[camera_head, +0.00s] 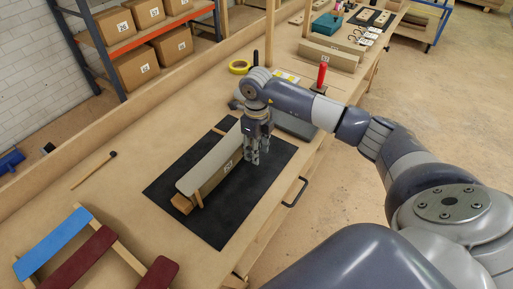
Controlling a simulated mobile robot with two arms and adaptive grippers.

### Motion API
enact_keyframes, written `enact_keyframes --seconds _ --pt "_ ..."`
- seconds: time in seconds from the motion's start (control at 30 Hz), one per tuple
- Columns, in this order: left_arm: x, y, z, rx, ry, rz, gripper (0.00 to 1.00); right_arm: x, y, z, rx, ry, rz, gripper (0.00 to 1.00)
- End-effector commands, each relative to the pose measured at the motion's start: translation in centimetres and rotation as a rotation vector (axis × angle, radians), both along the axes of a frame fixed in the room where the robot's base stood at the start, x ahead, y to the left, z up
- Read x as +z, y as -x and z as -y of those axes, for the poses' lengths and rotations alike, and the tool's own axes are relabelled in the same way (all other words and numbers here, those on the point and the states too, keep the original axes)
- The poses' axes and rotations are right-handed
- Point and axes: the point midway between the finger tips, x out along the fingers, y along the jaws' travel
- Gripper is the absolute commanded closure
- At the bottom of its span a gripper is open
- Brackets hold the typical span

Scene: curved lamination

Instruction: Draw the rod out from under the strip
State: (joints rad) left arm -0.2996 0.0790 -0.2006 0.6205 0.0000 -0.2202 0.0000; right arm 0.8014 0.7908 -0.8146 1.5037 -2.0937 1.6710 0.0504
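A pale grey strip (208,158) lies lengthwise over a wooden block form (183,203) on a black mat (231,211). A short, thin piece of light wood (198,198) shows at the strip's near right edge; it may be an end of the rod, but I cannot tell how far it runs underneath. My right gripper (256,161) points down beside the far right part of the strip, above the mat. I cannot tell whether its fingers are apart or touch anything. My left gripper is not in view.
A thin stick with a dark tip (93,170) lies on the bench at left. Blue and dark red slats (54,243) on a wooden frame are at the lower left. The bench left of the mat is mostly clear.

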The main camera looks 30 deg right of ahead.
Motion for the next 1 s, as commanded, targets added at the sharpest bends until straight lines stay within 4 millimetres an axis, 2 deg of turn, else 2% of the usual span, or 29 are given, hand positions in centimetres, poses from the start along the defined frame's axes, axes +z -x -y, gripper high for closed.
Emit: enact_keyframes --seconds 0.07,0.2,0.23,0.53,0.83,1.0 --pt "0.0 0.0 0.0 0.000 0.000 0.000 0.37 0.0 0.0 0.0 0.000 0.000 0.000 0.66" --pt "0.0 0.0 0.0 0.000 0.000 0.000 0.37 0.0 0.0 0.0 0.000 0.000 0.000 0.97" --pt "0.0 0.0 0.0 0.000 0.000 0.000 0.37 0.0 0.0 0.0 0.000 0.000 0.000 0.98" --pt "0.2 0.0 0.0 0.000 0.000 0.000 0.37 0.1 0.3 0.2 -0.001 0.001 0.000 0.99" --pt "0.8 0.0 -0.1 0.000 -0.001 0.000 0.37 0.1 2.3 1.2 -0.002 0.003 -0.002 0.99" --pt "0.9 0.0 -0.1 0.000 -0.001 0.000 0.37 0.1 2.8 1.3 -0.001 0.001 0.000 0.99"
